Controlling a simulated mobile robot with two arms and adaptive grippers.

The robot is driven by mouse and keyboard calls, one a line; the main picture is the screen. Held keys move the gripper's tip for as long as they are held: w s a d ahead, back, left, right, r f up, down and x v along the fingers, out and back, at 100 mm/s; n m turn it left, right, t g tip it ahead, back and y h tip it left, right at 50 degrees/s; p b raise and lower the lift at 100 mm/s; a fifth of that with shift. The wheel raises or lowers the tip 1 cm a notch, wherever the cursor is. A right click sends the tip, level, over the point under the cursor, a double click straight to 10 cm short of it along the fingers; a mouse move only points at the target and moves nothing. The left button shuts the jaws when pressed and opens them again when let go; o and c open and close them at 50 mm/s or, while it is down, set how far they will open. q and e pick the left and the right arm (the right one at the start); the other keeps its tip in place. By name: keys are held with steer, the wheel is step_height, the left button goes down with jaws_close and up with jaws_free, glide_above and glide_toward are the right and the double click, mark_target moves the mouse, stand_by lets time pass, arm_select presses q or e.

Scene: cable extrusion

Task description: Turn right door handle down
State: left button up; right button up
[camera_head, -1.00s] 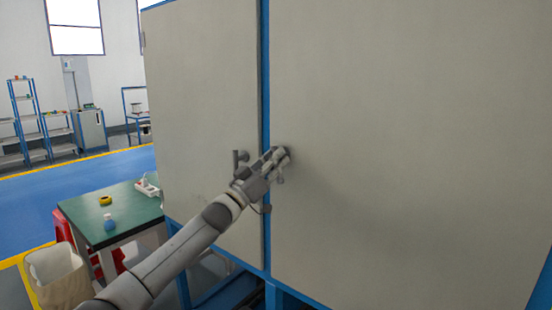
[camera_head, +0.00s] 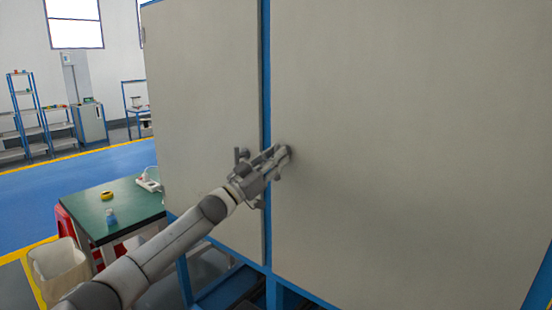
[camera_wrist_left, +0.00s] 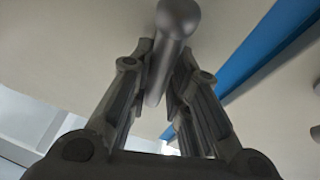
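The right door handle (camera_wrist_left: 176,22) is a grey lever on the large beige right door (camera_head: 410,130). In the left wrist view its round end is at the top and its bar runs down between my fingers. My left gripper (camera_wrist_left: 166,52) has its fingers closed in on both sides of the bar, with little or no gap showing. In the head view my left gripper (camera_head: 284,155) is against the right door beside the blue seam, and hides most of the handle. The left door handle (camera_head: 241,155) shows just left of the seam. My right gripper is not in view.
A blue frame strip (camera_head: 266,80) separates the two doors. A green-topped table (camera_head: 130,212) with small items stands at the lower left, with a pale bin (camera_head: 60,275) beside it. Shelves stand far left.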

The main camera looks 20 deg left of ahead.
arm_select(q)
steer(key=o, duration=0.5)
steer(key=shift+c, duration=0.2)
steer(key=v, duration=1.2)
